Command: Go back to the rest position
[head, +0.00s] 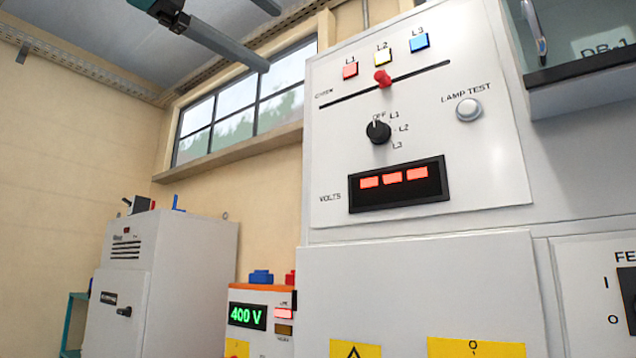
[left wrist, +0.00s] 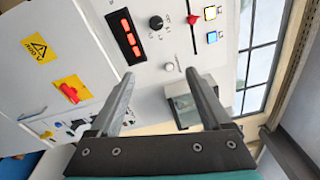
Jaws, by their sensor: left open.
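My left gripper (head: 266,36) hangs at the top of the head view, left of and apart from the white control panel (head: 340,120). In the left wrist view its two grey fingers (left wrist: 160,75) are spread with nothing between them. The same panel stands beyond them, turned on its side, with its black selector knob (left wrist: 156,22), red slider knob (left wrist: 193,18) and lit red display (left wrist: 128,34). In the head view the selector knob (head: 378,131) points near OFF, and the display (head: 398,182) shows red blocks. My right gripper is not in view.
A grey cabinet (head: 180,270) and an orange-topped unit reading 400 V (head: 247,316) stand low at the left. A window (head: 245,115) is in the wall behind. A dark-edged box (head: 580,70) juts out at the upper right. The air around my left gripper looks clear.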

